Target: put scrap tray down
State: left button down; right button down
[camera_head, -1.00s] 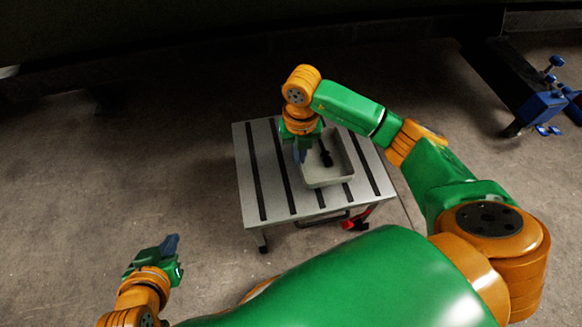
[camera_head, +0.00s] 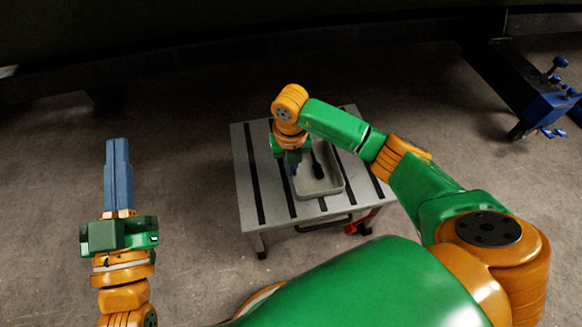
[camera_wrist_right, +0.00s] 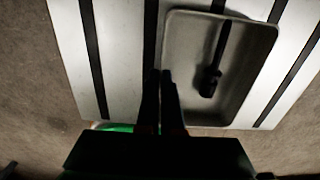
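The grey scrap tray (camera_head: 333,186) is over the slotted table (camera_head: 256,213), near its front edge in the head view. I cannot tell whether it touches the top. A dark long-handled tool (camera_head: 317,165) lies in it and also shows in the right wrist view (camera_wrist_right: 211,78). My right gripper (camera_head: 292,165) points down at the tray's left wall. In the right wrist view its fingers (camera_wrist_right: 160,75) are close together on that wall, shut on it. My left gripper (camera_head: 117,142) is away from the table at the left, fingers together and empty.
Bare table top lies left of the tray. A red part (camera_head: 357,224) is under the table's front right. A blue and dark metal stand (camera_head: 545,105) is at the far right. The concrete floor between my left gripper and the table is clear.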

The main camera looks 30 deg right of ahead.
pick_arm(q)
jog(key=shift+r, duration=0.15)
pick_arm(e)
jog(key=shift+f, duration=0.1)
jog(key=c, duration=1.1)
grip_release()
pick_arm(q)
jog(key=shift+s+r, duration=0.2)
jog(key=shift+r, duration=0.05)
jog(key=shift+w+f, duration=0.1)
